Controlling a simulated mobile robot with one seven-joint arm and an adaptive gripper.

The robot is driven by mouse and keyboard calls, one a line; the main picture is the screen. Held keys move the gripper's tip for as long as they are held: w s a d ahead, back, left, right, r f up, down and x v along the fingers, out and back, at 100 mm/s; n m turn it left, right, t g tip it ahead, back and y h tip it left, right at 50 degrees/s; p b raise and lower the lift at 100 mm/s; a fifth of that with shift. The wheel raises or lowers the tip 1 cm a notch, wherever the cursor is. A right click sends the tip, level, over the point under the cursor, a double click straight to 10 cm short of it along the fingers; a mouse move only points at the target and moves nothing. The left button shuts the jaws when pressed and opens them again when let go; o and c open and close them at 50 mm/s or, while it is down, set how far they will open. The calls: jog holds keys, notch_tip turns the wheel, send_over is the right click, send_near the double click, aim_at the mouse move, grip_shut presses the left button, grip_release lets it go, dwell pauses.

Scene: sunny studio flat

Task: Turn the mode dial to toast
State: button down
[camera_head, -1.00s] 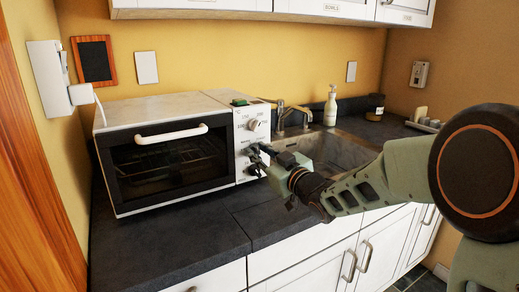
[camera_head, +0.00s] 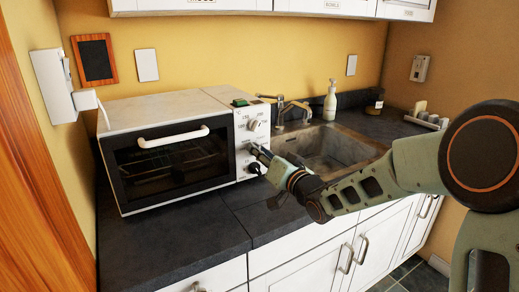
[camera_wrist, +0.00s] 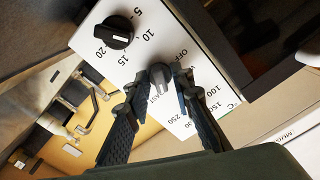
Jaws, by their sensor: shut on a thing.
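The white toaster oven (camera_head: 160,145) stands on the counter with its door shut and its control panel (camera_head: 243,135) on the right. My gripper (camera_wrist: 164,82) is shut on this dial, one finger on each side. In the head view my gripper (camera_head: 259,158) is at the panel's middle and hides the dial. I cannot tell exactly which mark the dial points to.
A black dial (camera_wrist: 119,32) with minute numbers sits on one side of the mode dial. The temperature dial (camera_head: 253,125) is above my gripper. The sink (camera_head: 330,150), faucet (camera_head: 290,112) and soap bottle (camera_head: 330,101) are right of the oven. The counter in front (camera_head: 180,240) is clear.

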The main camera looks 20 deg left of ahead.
jog(key=shift+m, duration=0.3)
jog(key=c, duration=2)
grip_release()
jog(key=v, duration=1.2)
jog(key=shift+w, duration=0.1)
